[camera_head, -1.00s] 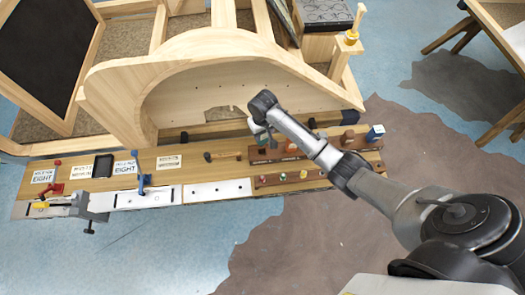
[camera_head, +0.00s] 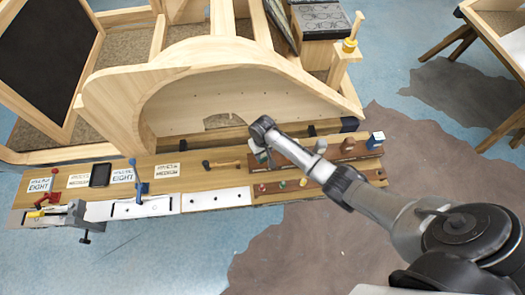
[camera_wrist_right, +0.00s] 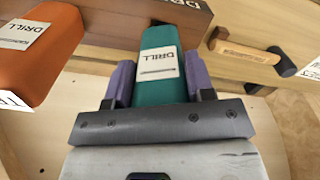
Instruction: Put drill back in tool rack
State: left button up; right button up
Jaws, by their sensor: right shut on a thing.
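The drill (camera_wrist_right: 158,75) is a green block with a white DRILL label. In the right wrist view it sits between the purple fingers of my right gripper (camera_wrist_right: 160,88), which is shut on it. In the head view the right gripper (camera_head: 261,152) is at the left end of the brown tool rack (camera_head: 335,160). The tool rack (camera_wrist_right: 110,14) also shows in the right wrist view, with a DRILL label just beyond the drill's far end. I cannot tell whether the drill touches the rack. My left gripper is not in view.
An orange tool (camera_wrist_right: 40,50) stands close left of the drill. A hammer (camera_head: 221,163) lies left of the rack on the wooden bench. A grey vise (camera_head: 72,215) is at the bench's left end. The curved wooden frame (camera_head: 215,72) rises behind.

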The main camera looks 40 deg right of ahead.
jog(key=shift+w+f, duration=0.1)
jog(key=shift+f, duration=0.15)
jog(key=o, duration=1.1)
jog(key=shift+f, duration=0.1)
notch_tip(320, 180, up, 13)
jog(key=shift+f+p, duration=0.1)
jog(key=shift+p, duration=0.65)
jog(key=s+a+f+n+t, duration=0.15)
jog(key=s+a, duration=0.25)
jog(key=s, duration=0.4)
jog(key=s+a+f+n, duration=0.25)
jog(key=s+a, duration=0.25)
jog(key=s, duration=0.3)
jog(key=s+a+r+t, duration=0.1)
jog(key=s+r, duration=0.2)
jog(key=s, duration=0.4)
jog(key=s+a+r+t, duration=0.1)
jog(key=s+r, duration=0.2)
jog(key=s, duration=0.4)
jog(key=shift+s+r, duration=0.15)
jog(key=shift+r, duration=0.15)
